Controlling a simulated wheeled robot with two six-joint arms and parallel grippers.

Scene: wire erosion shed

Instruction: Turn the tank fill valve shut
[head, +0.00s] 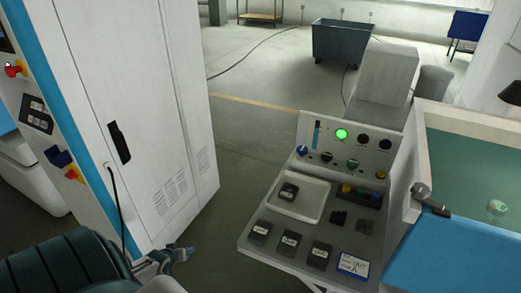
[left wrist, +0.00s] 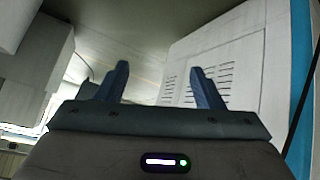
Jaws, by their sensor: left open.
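The water tank (head: 418,150) stands at the right in the head view, with greenish water inside. A grey and black lever-like fitting (head: 430,199) sits on its near left rim. The sloped control panel (head: 345,144) beside it carries several coloured knobs, including a green knob (head: 353,163). I cannot tell which of these is the tank fill valve. My left gripper (head: 184,254) is low, between the white cabinet and the console, well apart from both panel and tank. In the left wrist view its fingers (left wrist: 160,82) are spread with nothing between them. My right gripper is not in view.
A tall white cabinet (head: 140,100) with a hanging cable stands at the left. The console shelf (head: 262,238) holds a white tray (head: 323,199), several dark blocks and a blue-white label card (head: 353,265). Open floor lies between cabinet and console. A dark bin (head: 340,42) stands at the back.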

